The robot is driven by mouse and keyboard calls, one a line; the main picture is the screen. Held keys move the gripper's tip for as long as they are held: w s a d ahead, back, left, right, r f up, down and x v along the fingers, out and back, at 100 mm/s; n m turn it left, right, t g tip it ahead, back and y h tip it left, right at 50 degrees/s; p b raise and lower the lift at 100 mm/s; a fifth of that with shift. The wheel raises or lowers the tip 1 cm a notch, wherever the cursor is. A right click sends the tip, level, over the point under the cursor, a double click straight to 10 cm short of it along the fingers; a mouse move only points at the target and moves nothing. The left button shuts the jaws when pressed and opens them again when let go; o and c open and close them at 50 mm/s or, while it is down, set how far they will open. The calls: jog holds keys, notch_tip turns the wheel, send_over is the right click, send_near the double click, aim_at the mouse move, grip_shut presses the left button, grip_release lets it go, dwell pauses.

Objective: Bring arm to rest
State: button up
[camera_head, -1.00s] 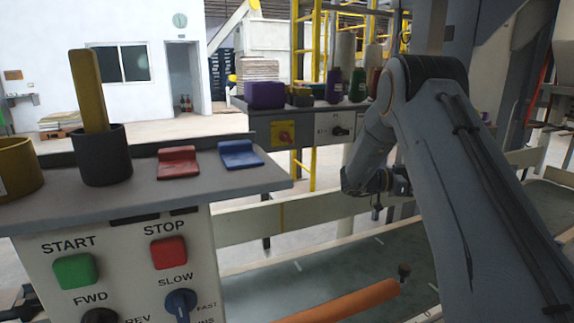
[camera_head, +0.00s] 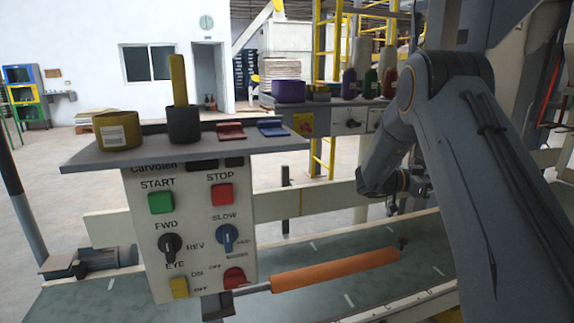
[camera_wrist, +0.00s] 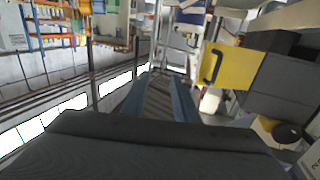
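My gripper (camera_head: 416,186) is small and partly hidden behind my own arm there, over the conveyor (camera_head: 350,268). I cannot make out its fingers or anything held in it.
A control panel (camera_head: 190,205) with buttons and knobs stands left of my arm. Its shelf (camera_head: 85,155) holds a yellow tape roll (camera_head: 117,131) and a dark cup (camera_head: 184,124). An orange roller handle (camera_head: 335,270) lies over the conveyor. A yellow ladder (camera_head: 317,80) stands behind.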

jog(key=w+a+n+t+y, duration=0.8)
jog(key=a+n+t+y, duration=0.1)
jog(key=a+t, duration=0.2)
jog(key=s+a+f+n+y, duration=0.5)
jog(key=s+a+y, duration=0.25)
jog(key=a, duration=0.45)
jog(key=s+a+f+n+g+y, duration=0.1)
jog(key=s+a+f+g, duration=0.2)
jog(key=s, duration=0.5)
jog(key=s+a+f+n+g+y, duration=0.15)
jog(key=s+a, duration=0.25)
jog(key=s, duration=0.4)
jog(key=s+f+n+g, duration=0.1)
jog(key=s+g, duration=0.2)
jog(key=s, duration=0.6)
jog(key=s+d+f+g+h, duration=0.1)
jog(key=s+f+g, duration=0.1)
jog(key=s, duration=0.8)
jog(key=shift+n+g, duration=0.35)
jog(key=shift+g, duration=0.1)
